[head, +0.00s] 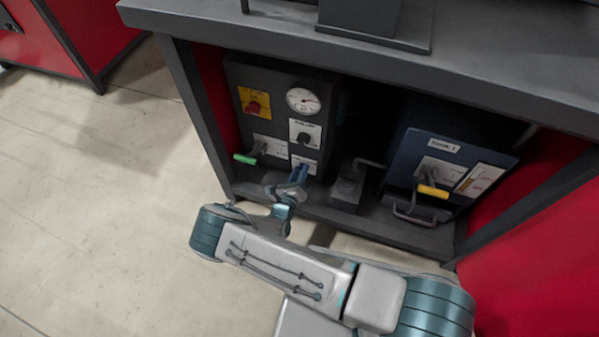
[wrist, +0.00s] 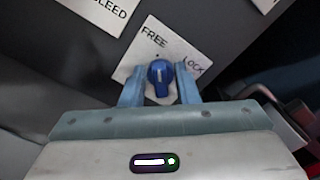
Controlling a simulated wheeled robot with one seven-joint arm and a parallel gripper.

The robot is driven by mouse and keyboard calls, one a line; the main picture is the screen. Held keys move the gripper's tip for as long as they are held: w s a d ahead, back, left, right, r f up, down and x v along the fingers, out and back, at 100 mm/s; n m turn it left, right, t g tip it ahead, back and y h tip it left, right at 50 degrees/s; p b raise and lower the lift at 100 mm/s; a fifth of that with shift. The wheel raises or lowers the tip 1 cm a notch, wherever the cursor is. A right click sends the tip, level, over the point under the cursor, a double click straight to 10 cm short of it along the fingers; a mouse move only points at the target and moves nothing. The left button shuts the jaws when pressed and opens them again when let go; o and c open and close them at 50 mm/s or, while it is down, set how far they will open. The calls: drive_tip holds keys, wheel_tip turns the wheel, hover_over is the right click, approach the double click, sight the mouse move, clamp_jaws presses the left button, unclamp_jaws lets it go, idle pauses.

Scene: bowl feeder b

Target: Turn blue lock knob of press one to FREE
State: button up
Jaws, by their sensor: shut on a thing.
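The blue lock knob (wrist: 160,73) sits on a white plate (wrist: 133,62) marked FREE above it and LOCK to its right in the wrist view. Its short white mark runs up the picture, roughly toward FREE; I cannot tell if it lines up exactly. My gripper (wrist: 160,88) is shut on the knob, one blue finger on each side. In the head view my gripper (head: 298,176) reaches the lower right of the dark control panel (head: 237,78), where its fingers largely hide the knob.
The panel also has a red knob on a yellow plate (head: 255,103), a gauge (head: 303,100), a black knob (head: 304,138) and a green-handled lever (head: 245,159). A blue box with a yellow-handled lever (head: 433,191) stands right. The bench top (head: 480,62) overhangs them.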

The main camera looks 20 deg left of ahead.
drive_tip(key=shift+n, duration=0.6)
drive_tip(key=o, duration=0.6)
drive_tip(key=shift+o, duration=0.2)
drive_tip(key=s+a+p, duration=0.1)
drive_tip(key=s+p, duration=0.3)
drive_tip(key=s, duration=1)
drive_tip(key=shift+a, duration=0.1)
